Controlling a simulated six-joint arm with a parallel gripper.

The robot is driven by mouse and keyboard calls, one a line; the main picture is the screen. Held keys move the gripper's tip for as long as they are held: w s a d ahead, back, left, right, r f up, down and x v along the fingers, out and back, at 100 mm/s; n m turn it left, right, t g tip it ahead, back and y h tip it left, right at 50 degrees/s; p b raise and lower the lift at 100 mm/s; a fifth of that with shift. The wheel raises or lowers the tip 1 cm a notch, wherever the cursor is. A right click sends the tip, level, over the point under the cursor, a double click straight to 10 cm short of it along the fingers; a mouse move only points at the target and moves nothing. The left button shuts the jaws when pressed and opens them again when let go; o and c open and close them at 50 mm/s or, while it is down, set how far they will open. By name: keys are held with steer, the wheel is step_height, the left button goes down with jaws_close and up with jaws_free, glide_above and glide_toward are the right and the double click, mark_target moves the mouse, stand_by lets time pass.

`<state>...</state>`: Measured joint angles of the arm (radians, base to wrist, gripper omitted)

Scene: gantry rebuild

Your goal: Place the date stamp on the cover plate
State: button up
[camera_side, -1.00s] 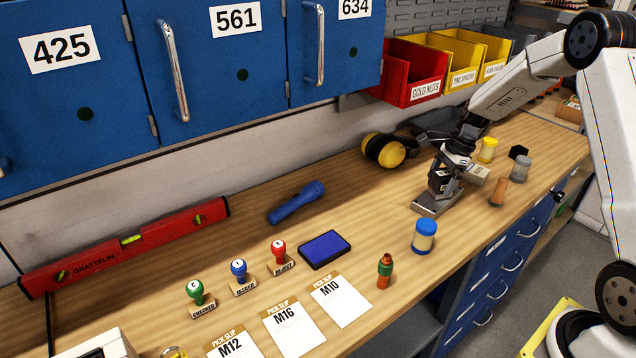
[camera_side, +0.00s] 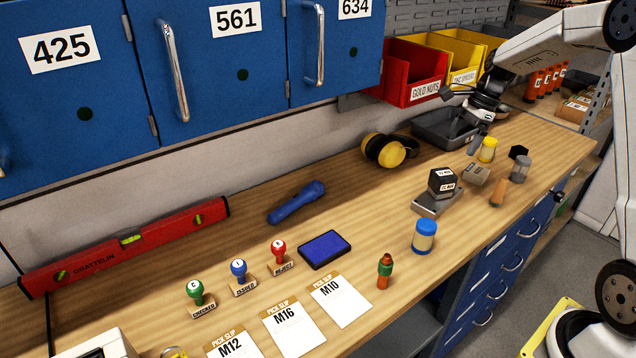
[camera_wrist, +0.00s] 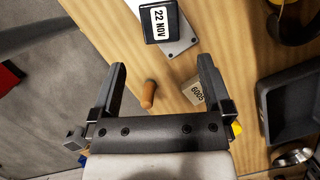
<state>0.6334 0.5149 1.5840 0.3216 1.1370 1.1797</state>
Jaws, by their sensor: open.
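The date stamp (camera_side: 442,182), a black block with a white label, sits upright on the grey metal cover plate (camera_side: 428,209) on the bench. In the wrist view the stamp (camera_wrist: 159,22) reads "22 NOV", and part of the plate (camera_wrist: 183,43) shows beside and beneath it. My gripper (camera_side: 476,140) is beyond the stamp to the upper right, apart from it. In the wrist view its two fingers (camera_wrist: 162,72) are spread wide with nothing held between them; the stamp lies ahead of the fingertips.
A blue-capped jar (camera_side: 425,236) stands in front. A dark tray (camera_side: 440,130) and ear defenders (camera_side: 388,150) lie behind.

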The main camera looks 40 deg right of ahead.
stand_by(0.5)
steer(key=shift+a+f, duration=0.1)
steer(key=shift+a, duration=0.35)
steer(key=s+a+f+n+h, duration=0.1)
steer(key=s+a+n, duration=0.1)
steer(key=a+n, duration=0.3)
steer(key=s+a+f+n+h, duration=0.1)
steer(key=s+a+f+n, duration=0.1)
steer(key=a+n, duration=0.3)
steer(key=s+a+f+n+h, duration=0.1)
steer(key=s+a+f+n, duration=0.1)
steer(key=s+a+n, duration=0.2)
steer(key=shift+a+n, duration=1)
steer(key=shift+a, duration=1.3)
steer(key=s+a+f+n+t, duration=0.1)
steer(key=s+a+f+n, duration=0.1)
steer(key=s+a+n, duration=0.2)
steer(key=shift+s+a+n, duration=0.4)
steer(key=shift+s+n, duration=0.35)
steer(key=shift+n, duration=0.45)
